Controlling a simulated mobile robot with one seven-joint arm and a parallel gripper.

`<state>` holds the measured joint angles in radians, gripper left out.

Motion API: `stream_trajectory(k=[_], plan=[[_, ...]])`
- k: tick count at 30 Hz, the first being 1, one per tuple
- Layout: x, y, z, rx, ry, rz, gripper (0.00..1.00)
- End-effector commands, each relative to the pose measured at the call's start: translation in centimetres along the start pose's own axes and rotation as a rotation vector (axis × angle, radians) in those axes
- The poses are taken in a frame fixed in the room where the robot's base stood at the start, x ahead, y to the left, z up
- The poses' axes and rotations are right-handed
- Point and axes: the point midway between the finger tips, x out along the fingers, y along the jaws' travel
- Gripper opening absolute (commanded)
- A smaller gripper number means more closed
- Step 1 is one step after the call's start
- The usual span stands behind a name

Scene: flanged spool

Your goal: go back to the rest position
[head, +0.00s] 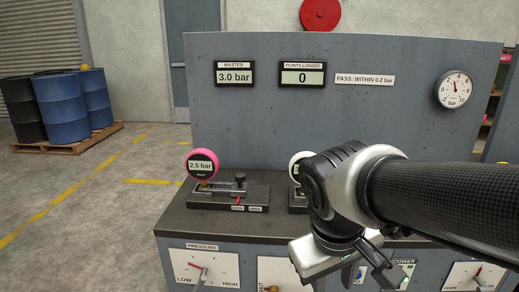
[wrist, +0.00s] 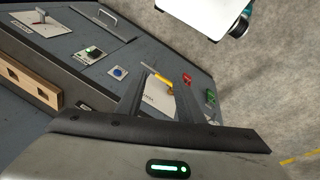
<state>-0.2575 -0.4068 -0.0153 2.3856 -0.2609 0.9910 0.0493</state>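My arm comes in from the right in the head view and bends down in front of the test bench (head: 250,100). My gripper (wrist: 160,92) shows two dark fingers in the wrist view, spread apart with nothing held between them. Behind the gap I see a white plate with a yellow lever (wrist: 158,77), apart from the fingers as far as I can tell. In the head view the gripper hangs over the bench's front controls, and its fingertips are partly hidden.
A pink-rimmed gauge reading 2.5 bar (head: 202,164) stands on the bench's left; a white-rimmed gauge (head: 297,163) is partly behind my arm. Panel displays show 3.0 bar (head: 234,76) and 0 points (head: 303,77). Blue drums (head: 62,110) stand far left; floor between is clear.

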Motion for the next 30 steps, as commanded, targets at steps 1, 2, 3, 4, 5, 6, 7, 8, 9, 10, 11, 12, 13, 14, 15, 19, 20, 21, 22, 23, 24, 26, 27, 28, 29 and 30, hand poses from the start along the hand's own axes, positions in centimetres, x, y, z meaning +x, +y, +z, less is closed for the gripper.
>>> stream_trajectory(k=[1, 2, 3, 4, 5, 6, 7, 8, 9, 10, 11, 12, 13, 14, 15, 19, 20, 21, 22, 23, 24, 26, 27, 28, 29, 30], plan=[[-0.8, 0.4, 0.5, 0.064, 0.043, -0.020, 0.34], [-1.1, 0.6, 0.8, 0.096, 0.066, -0.032, 0.34], [-1.6, 0.7, 1.0, 0.135, 0.096, -0.047, 0.34], [-2.0, 0.8, 1.2, 0.163, 0.117, -0.057, 0.34], [-2.3, 0.9, 1.4, 0.189, 0.138, -0.066, 0.34], [-2.7, 1.0, 1.6, 0.223, 0.167, -0.077, 0.34], [-3.0, 1.1, 1.7, 0.248, 0.188, -0.084, 0.34], [-3.4, 1.2, 1.9, 0.272, 0.208, -0.091, 0.34], [-3.7, 1.3, 2.0, 0.304, 0.235, -0.099, 0.34], [-4.1, 1.4, 2.1, 0.327, 0.257, -0.104, 0.34], [-4.3, 1.5, 2.2, 0.350, 0.278, -0.109, 0.34], [-5.1, 1.6, 2.3, 0.372, 0.298, -0.114, 0.34], [-6.5, 1.9, 1.9, 0.362, 0.290, -0.116, 0.34], [-7.1, 2.0, 1.8, 0.360, 0.287, -0.116, 0.34], [-7.9, 2.2, 1.6, 0.358, 0.286, -0.116, 0.34], [-10.6, 2.8, 1.1, 0.357, 0.285, -0.115, 0.34], [-11.3, 3.0, 1.0, 0.357, 0.285, -0.115, 0.34], [-12.3, 3.2, 0.8, 0.357, 0.284, -0.115, 0.34], [-13.1, 3.4, 0.7, 0.356, 0.284, -0.115, 0.34], [-14.0, 3.6, 0.6, 0.356, 0.284, -0.115, 0.34], [-15.2, 3.9, 0.3, 0.356, 0.284, -0.115, 0.34], [-17.4, 4.4, 0.0, 0.356, 0.284, -0.115, 0.34], [-18.9, 4.8, -0.3, 0.356, 0.284, -0.115, 0.34], [-20.0, 5.0, -0.5, 0.356, 0.284, -0.115, 0.34], [-21.1, 5.2, -0.7, 0.356, 0.284, -0.115, 0.34], [-22.4, 5.5, -0.9, 0.356, 0.283, -0.115, 0.34]])
